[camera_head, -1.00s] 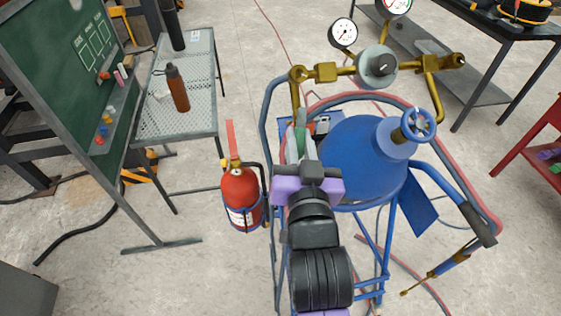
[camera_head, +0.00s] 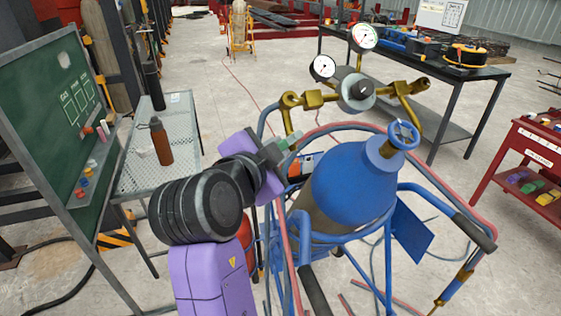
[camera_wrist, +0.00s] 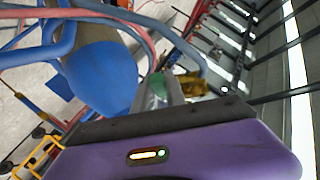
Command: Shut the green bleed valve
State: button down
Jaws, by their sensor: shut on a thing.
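The green bleed valve shows as a small green patch (camera_wrist: 157,84) between my fingers in the wrist view, mostly covered by them. My gripper (camera_wrist: 168,88) is shut on it. In the head view my gripper (camera_head: 290,140) reaches in from the lower left, its fingertips just below the left end of the brass manifold (camera_head: 311,101). The fingers and wrist hide most of the valve there, so I cannot tell its handle angle. A brass fitting (camera_wrist: 194,84) shows beside the fingertips in the wrist view.
A blue cylinder (camera_head: 350,185) with a blue handwheel (camera_head: 403,135) stands in a blue tubular cart right of my gripper. Two gauges (camera_head: 322,67) (camera_head: 365,36) rise above the manifold. A red hose (camera_head: 281,240) runs close by. A mesh table (camera_head: 185,130) stands left.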

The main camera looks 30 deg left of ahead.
jog(key=shift+w+a+r+m+g+h, duration=0.1)
jog(key=shift+a+r+m+g+h, duration=0.1)
jog(key=shift+m+g+h, duration=0.4)
jog(key=shift+w+a+r+m+g+h, duration=0.15)
jog(key=shift+a+r+m+h, duration=0.1)
jog(key=shift+m, duration=0.7)
jog(key=shift+a+r+m+g+h, duration=0.2)
jog(key=shift+m+g+h, duration=0.15)
jog(key=shift+m, duration=0.4)
jog(key=c, duration=1.4)
grip_release()
jog(key=shift+o, duration=0.2)
jog(key=b+v, duration=0.1)
jog(key=v, duration=0.6)
jog(key=shift+s+r, duration=0.3)
